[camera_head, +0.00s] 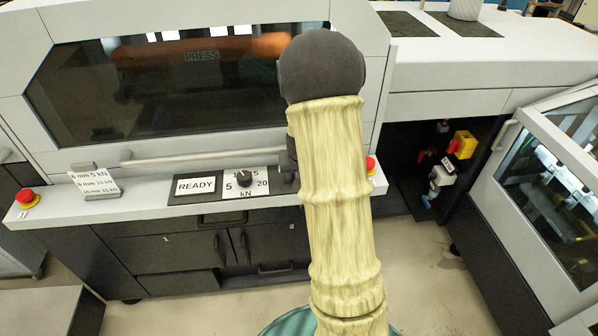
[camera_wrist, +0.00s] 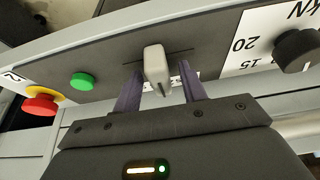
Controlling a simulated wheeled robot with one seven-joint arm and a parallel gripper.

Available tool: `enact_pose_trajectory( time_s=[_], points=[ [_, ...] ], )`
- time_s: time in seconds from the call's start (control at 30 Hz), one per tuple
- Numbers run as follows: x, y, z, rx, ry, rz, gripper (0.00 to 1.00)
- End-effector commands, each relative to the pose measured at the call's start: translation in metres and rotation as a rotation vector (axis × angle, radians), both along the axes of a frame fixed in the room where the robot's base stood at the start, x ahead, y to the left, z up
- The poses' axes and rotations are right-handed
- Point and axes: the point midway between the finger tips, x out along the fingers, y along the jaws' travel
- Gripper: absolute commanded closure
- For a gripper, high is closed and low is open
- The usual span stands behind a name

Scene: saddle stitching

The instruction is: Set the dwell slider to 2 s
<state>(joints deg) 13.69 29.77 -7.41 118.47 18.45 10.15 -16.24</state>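The dwell slider's light grey handle (camera_wrist: 155,62) stands out from a dark panel in the wrist view. A thin slot line shows to either side of it. My gripper (camera_wrist: 159,72) is open, with one dark purple finger on each side of the handle and small gaps between. The white scale strip below the slot is mostly hidden by the handle and fingers, so I cannot read the setting. In the head view my arm hides the slider and nearly all of my gripper.
Beside the slider are a green button (camera_wrist: 84,81), a red stop button (camera_wrist: 41,104) and a black kN knob (camera_wrist: 297,50). In the head view the READY display (camera_head: 195,186) and a long door handle bar (camera_head: 200,158) lie left of my arm.

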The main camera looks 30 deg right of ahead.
Motion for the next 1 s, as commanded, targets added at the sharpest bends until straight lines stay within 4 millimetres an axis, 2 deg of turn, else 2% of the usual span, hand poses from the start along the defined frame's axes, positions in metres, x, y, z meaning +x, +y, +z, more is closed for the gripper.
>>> enact_pose_trajectory(
  time_s=[0.17,0.37,1.0],
  points=[
    [0.001,0.0,0.002,-0.002,-0.003,0.002,0.58],
    [-0.004,0.002,0.017,-0.003,-0.005,0.003,0.58],
    [-0.045,0.018,0.122,-0.001,-0.007,0.003,0.58]
  ],
)
